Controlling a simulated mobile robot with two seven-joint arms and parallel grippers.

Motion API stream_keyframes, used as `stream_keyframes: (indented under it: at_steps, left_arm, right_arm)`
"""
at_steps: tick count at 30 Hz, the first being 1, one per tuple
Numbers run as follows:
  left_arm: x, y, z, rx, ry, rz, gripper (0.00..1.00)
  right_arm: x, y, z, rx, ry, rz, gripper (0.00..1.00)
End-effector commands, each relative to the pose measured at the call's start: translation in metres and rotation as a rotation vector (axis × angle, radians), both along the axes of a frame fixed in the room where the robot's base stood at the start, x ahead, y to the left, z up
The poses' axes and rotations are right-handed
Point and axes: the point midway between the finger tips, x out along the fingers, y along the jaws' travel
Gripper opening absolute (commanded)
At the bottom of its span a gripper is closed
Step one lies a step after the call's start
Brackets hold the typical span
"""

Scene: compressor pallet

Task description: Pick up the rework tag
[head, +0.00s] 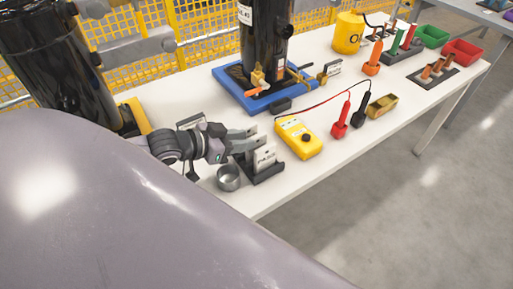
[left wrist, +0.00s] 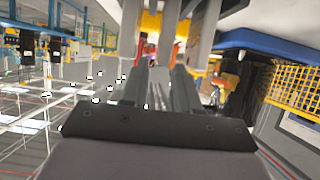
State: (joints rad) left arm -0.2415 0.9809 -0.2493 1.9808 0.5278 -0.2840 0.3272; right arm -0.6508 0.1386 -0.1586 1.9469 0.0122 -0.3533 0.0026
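White cards (head: 265,156) with dark lettering too small to read stand in a dark holder (head: 267,174) near the front edge of the table. I cannot tell for sure which one is the rework tag. My left gripper (head: 247,139) is just behind and above the holder, its grey fingers pointing right towards the cards. In the left wrist view the two fingers (left wrist: 158,92) stand apart, with no card clearly held between them. I cannot tell whether a finger touches a card. My right gripper is in neither view.
A yellow meter (head: 299,138) with red and black probes lies to the right. A blue tray (head: 258,97) with a black cylinder is behind. The white table (head: 353,153) is clear at front right.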

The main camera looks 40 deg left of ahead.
Motion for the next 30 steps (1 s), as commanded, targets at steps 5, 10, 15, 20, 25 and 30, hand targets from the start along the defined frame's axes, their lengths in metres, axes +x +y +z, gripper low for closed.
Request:
stream_keyframes:
  at_steps: [5, 10, 15, 20, 25, 30]
  left_arm:
    - [0.008, -0.002, -0.003, -0.001, -0.003, 0.001, 0.3]
    - [0.024, -0.007, -0.008, -0.002, -0.003, 0.0, 0.3]
    - [0.038, -0.012, -0.016, -0.001, -0.003, 0.0, 0.3]
    - [0.045, -0.016, -0.02, 0.0, -0.001, 0.0, 0.3]
    - [0.046, -0.017, -0.021, 0.001, -0.001, -0.002, 0.3]
    - [0.045, -0.017, -0.021, 0.001, -0.001, -0.002, 0.1]
  right_arm:
    - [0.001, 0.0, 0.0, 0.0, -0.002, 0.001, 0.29]
    - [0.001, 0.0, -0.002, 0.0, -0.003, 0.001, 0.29]
    - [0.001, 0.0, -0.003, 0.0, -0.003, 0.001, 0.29]
    - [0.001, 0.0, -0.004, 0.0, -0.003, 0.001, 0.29]
    - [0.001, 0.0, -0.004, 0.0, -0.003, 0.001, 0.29]
    - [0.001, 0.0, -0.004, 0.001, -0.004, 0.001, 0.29]
